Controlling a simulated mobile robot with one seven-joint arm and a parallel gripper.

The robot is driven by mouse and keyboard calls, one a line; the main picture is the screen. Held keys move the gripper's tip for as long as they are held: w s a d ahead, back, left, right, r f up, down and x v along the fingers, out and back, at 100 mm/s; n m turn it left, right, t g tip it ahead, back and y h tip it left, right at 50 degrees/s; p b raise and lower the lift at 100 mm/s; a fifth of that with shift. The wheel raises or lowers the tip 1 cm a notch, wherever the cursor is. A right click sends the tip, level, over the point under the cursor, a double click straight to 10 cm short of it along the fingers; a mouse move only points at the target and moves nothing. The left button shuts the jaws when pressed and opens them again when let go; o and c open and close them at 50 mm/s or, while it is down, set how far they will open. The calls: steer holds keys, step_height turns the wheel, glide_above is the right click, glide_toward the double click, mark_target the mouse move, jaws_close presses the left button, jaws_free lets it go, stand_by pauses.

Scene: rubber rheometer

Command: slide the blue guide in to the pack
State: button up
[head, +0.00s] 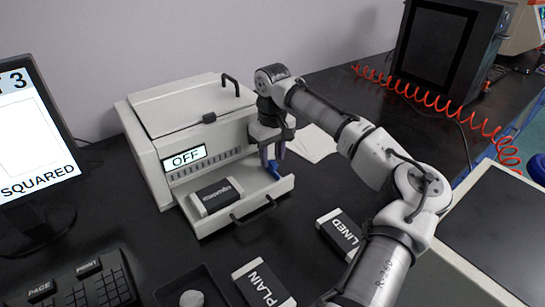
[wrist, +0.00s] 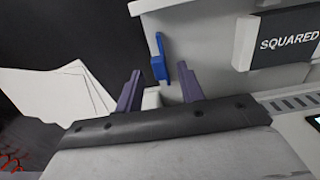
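The blue guide (wrist: 159,58) stands in the pulled-out paper tray (head: 277,187) near its right end; it also shows in the head view (head: 275,169), partly behind my fingers. The pack (head: 217,195) lies at the tray's left end, dark with white ends, and reads SQUARED in the wrist view (wrist: 284,42). A wide stretch of bare tray separates guide and pack. My gripper (wrist: 159,80) is open and empty, with two purple fingers pointing down over the tray's right end. In the wrist view the guide appears between and just beyond the fingertips; I cannot tell whether they touch it.
The white printer (head: 190,120) with an OFF display stands behind the tray. Packs marked LINED (head: 341,232) and PLAIN (head: 263,284) lie on the dark table in front. Loose white sheets (head: 313,143) lie right of the tray. A monitor (head: 35,150) stands left.

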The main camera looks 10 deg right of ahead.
steer(key=shift+f, duration=0.65)
jaws_close()
